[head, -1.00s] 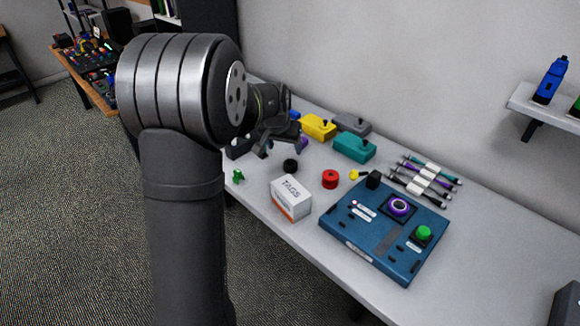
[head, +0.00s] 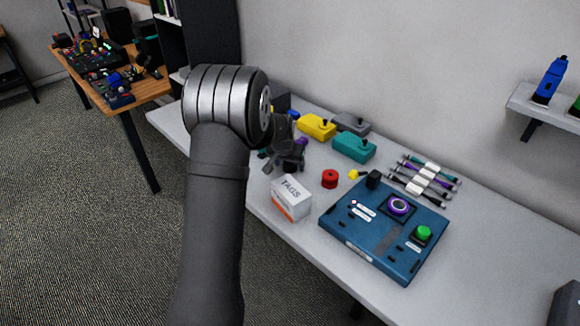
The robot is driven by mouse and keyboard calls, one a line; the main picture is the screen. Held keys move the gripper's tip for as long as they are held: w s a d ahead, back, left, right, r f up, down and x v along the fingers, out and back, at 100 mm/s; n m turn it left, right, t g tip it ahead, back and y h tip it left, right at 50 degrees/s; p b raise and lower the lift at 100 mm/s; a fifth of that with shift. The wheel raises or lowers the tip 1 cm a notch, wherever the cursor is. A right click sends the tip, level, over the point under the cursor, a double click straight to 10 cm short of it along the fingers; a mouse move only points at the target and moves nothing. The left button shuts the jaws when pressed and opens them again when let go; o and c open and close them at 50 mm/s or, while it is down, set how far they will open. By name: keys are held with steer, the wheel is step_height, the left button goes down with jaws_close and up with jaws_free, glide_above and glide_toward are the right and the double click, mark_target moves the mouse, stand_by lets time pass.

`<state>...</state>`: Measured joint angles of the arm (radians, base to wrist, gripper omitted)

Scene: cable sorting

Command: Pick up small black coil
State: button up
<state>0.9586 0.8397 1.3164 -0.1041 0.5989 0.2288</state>
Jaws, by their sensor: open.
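My gripper (head: 285,168) is low over the left part of the grey table, with its fingers pointing down and apart. The small black coil does not show clearly; the dark gripper covers the place where it lay a moment ago. I cannot tell whether the fingers are touching it. A red coil (head: 330,179) stands on the table to the right of the gripper. A purple coil (head: 398,206) sits on the blue board (head: 355,250).
A white TAGS box (head: 291,197) stands just in front of the gripper. Yellow (head: 317,126), teal (head: 353,146) and grey (head: 351,123) blocks are behind. A small black block (head: 373,180) is at the board's back edge. Bundled cables (head: 428,178) lie at the right.

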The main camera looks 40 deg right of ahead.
steer(key=shift+f, duration=0.1)
steer(key=c, duration=1)
steer(key=shift+c, duration=0.4)
steer(key=shift+d, duration=0.1)
